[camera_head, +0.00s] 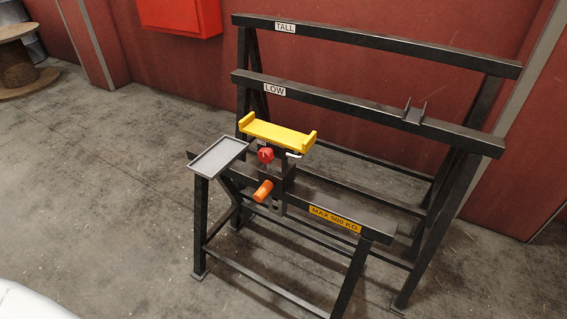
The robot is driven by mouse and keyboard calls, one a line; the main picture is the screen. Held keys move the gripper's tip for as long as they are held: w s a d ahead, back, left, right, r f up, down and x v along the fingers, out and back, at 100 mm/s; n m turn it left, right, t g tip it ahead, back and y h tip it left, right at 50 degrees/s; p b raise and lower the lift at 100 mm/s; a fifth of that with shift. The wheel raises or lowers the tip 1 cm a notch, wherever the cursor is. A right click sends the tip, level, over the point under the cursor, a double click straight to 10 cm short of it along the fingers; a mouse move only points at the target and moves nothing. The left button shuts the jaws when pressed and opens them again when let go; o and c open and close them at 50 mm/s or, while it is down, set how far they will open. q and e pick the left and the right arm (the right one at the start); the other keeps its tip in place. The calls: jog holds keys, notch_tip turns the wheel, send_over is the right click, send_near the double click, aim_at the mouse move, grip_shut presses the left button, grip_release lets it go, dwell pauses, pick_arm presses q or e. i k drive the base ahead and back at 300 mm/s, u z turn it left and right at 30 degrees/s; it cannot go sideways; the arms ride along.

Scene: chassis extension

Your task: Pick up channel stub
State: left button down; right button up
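A small dark U-shaped piece, which looks like the channel stub (414,115), sits on the rail marked LOW (345,101), right of its middle. Its two thin upright sides point up. It is small in this view, so I cannot tell whether it rests loose or is fixed. Neither of my grippers shows in the head view.
A black trestle (379,229) stands in front of the rack. It carries a yellow cradle (277,134), a red knob (265,155), an orange handle (263,191) and a grey tray (219,157). The rail marked TALL (390,45) runs behind and above.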

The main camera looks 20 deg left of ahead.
aim_at(412, 115)
jog(key=k, duration=0.35)
jog(key=u, duration=1)
jog(key=i, duration=1.4)
jog(key=z, duration=0.2)
